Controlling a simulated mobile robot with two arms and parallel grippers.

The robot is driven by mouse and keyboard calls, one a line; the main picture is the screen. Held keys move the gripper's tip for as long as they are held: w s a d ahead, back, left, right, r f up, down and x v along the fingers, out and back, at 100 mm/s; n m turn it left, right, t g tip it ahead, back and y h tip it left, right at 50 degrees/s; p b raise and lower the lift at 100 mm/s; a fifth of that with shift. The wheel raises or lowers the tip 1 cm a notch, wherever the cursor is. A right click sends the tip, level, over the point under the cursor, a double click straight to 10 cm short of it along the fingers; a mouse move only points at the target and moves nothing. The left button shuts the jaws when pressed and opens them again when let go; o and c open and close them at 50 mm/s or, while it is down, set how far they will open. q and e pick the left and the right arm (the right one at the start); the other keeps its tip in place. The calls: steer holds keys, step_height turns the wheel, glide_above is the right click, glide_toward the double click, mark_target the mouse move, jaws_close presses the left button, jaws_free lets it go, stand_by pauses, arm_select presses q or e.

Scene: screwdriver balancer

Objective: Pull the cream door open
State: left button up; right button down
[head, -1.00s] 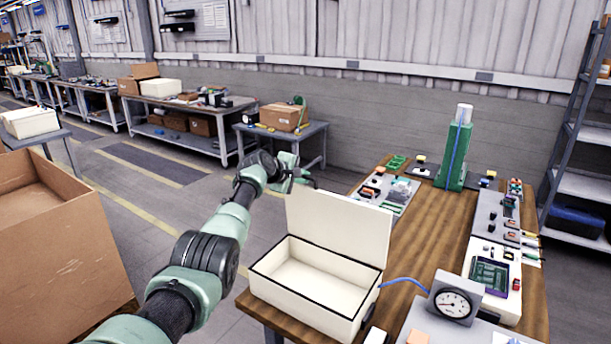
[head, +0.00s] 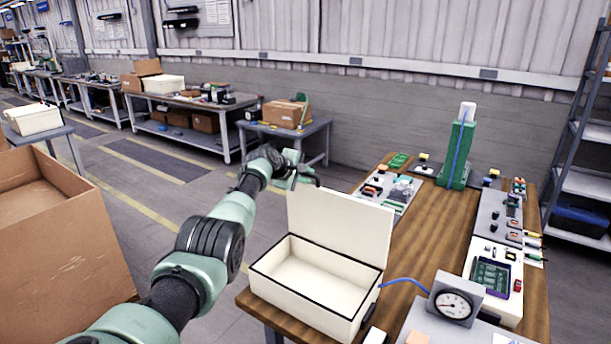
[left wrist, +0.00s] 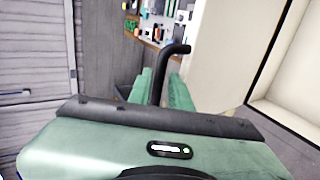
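The cream door (head: 338,225) stands upright as a flat panel along the back of a cream box (head: 312,304), with the box's empty inside showing. The door also fills the upper right of the left wrist view (left wrist: 226,50). A black bent handle (left wrist: 172,52) rises between the green fingers of my left gripper (left wrist: 161,92). The fingers lie close on both sides of it; whether they press on it is not clear. In the head view the left gripper (head: 305,178) is small, at the door's upper left edge. My right gripper is not in view.
The box stands on a wooden table (head: 425,250) with a round gauge (head: 454,304), circuit boards and a green tower (head: 459,155). A large cardboard box (head: 65,255) stands at the left. Grey floor is open beyond my left arm.

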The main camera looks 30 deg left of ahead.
arm_select(q)
steer(key=shift+r, duration=0.1)
steer(key=v, duration=0.7)
steer(key=shift+s+b, duration=0.35)
steer(key=shift+b, duration=0.05)
stand_by(0.5)
